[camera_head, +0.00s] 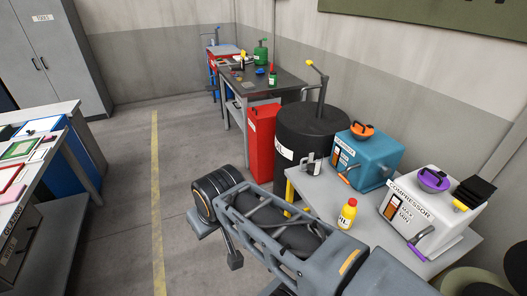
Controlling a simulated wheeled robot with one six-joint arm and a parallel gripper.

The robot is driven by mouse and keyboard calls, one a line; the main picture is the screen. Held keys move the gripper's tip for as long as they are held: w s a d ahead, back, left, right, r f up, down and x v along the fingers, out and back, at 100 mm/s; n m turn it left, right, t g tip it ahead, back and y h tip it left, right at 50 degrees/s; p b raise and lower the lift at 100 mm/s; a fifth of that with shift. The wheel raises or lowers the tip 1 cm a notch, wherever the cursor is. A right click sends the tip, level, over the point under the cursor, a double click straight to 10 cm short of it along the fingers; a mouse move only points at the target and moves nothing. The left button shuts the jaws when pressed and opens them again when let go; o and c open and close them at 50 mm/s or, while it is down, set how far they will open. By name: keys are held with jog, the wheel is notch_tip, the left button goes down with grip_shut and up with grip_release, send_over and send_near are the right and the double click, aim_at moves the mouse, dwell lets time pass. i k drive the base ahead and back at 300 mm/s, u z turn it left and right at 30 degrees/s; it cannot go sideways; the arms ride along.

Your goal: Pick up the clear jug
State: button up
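A small pale, see-through-looking vessel with a dark handle (316,164), which looks like the clear jug, stands at the back left of the light grey table (325,198), beside the teal machine. It is small in this view and its details are hard to make out. My grey arm reaches across the bottom middle of the picture, in front of the table and apart from the jug. A dark finger-like part (234,257) below the arm's round joint may belong to my gripper. I cannot see both fingertips or whether anything is between them.
A yellow bottle (347,214), a teal machine (368,159) and a white compressor (424,212) share the table. A black drum (308,133) and red cabinet (261,143) stand behind. Left of my arm, the floor (122,190) is open up to the left workbench (62,129).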

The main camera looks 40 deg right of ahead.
aim_at(310, 165)
jog(key=z, duration=0.05)
jog(key=i, duration=1.65)
jog(key=z, duration=1.25)
jog(key=i, duration=0.9)
jog(key=z, duration=1.35)
jog(key=i, duration=0.25)
jog(key=z, duration=0.15)
